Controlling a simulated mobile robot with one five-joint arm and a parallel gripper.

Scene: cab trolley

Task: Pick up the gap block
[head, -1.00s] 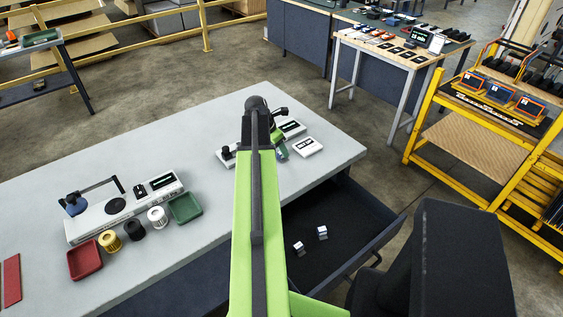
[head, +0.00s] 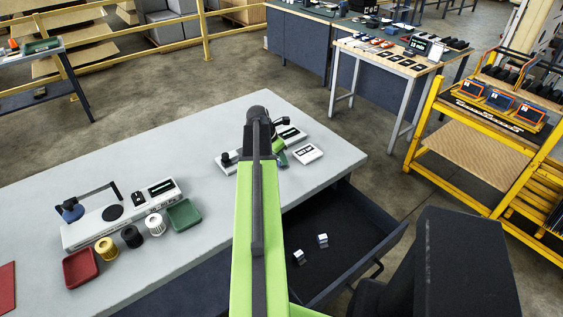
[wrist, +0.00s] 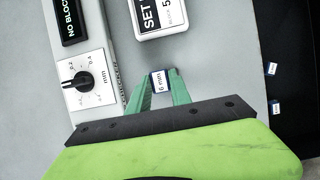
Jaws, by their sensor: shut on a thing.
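The gap block (wrist: 160,82) is a small pale block with a dark blue label reading "6 mm" in the wrist view. It sits between the two green fingers of my gripper (wrist: 160,88), which is shut on it. The block is beside the checker device (wrist: 98,100), over the grey table; I cannot tell whether it touches the tabletop. In the head view my arm hides the block and most of the gripper.
The checker has a dial and a "NO BLOCK" display. A white "SET" display unit (wrist: 158,15) stands beyond the block. Two other small blocks (head: 299,257) (head: 323,240) lie in the open dark drawer (head: 345,215). Red and green trays and spools are at the left.

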